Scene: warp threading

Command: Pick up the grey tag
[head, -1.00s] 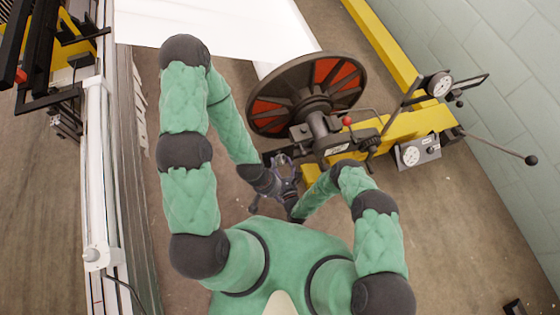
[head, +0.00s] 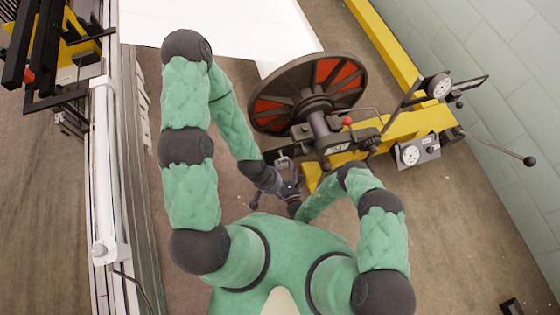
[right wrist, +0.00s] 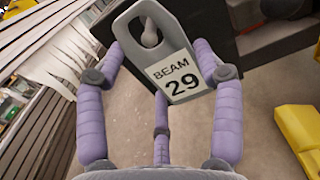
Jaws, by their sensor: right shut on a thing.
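The grey tag (right wrist: 177,62) is a flat plate with a rounded top, a hole, and a white label reading "BEAM 29", seen close up in the right wrist view. My right gripper (right wrist: 160,50) has its purple fingers on both sides of the tag and is shut on it. A rounded grey tip shows in the tag's hole; I cannot tell what it belongs to. In the head view my left gripper (head: 287,190) is small and dark, close to my right wrist, and its fingers are not clear.
A large wheel with red panels (head: 310,92) stands just beyond my grippers on a yellow frame (head: 400,118) with dials and levers. A white sheet (head: 215,28) stretches behind. A long white rail (head: 103,160) runs along the left. Brown floor lies open at right.

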